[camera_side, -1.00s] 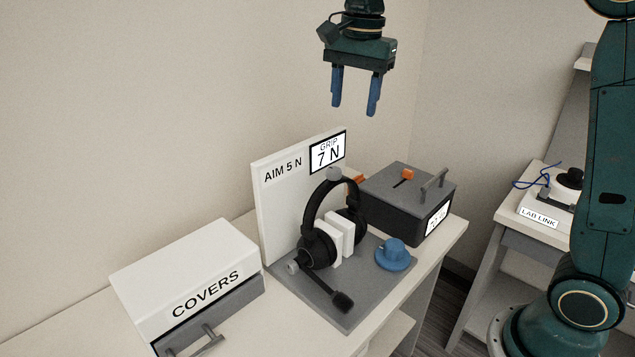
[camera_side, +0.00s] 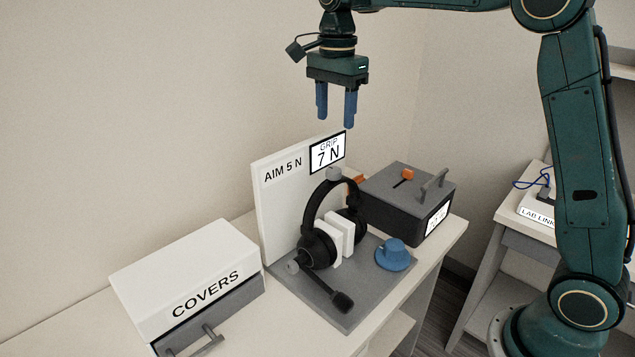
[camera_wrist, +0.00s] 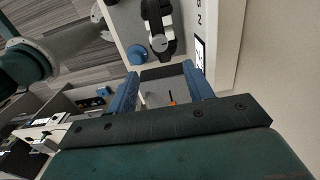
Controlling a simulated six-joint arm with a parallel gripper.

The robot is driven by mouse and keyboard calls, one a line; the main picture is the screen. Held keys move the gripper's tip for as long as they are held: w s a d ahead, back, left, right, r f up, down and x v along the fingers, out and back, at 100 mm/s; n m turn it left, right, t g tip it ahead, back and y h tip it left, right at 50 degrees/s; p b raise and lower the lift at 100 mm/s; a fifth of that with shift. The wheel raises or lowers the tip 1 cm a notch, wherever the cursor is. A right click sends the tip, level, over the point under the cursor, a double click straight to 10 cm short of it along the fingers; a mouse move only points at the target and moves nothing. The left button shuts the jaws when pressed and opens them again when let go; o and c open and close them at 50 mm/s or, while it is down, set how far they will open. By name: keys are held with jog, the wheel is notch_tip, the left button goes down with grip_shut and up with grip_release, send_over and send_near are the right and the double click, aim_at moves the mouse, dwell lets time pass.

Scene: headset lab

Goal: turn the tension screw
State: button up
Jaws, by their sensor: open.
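The black headset (camera_side: 316,245) stands on a grey base plate (camera_side: 349,318), with white pads between its ear cups. A round grey knob (camera_side: 334,174), which may be the tension screw, sits on top of the headband. It also appears as a round grey disc in the wrist view (camera_wrist: 160,44). A second grey knob (camera_side: 292,267) is low at the near ear cup. A panel behind reads "AIM 5 N", and its display (camera_side: 327,153) reads "GRIP 7 N". My gripper (camera_side: 336,122) is open and empty, pointing down above the headband and apart from it.
A blue knob (camera_side: 394,257) is on the plate's right. A dark box (camera_side: 385,203) with an orange lever (camera_side: 407,174) and a handle stands behind right. The white COVERS box (camera_side: 190,275) is at left. The "LAB LINK" stand (camera_side: 535,217) is at right.

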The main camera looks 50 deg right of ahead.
aim_at(334, 169)
notch_tip(334, 169, down, 12)
jog(key=shift+r, duration=0.1)
dwell(0.5)
jog(key=c, duration=1)
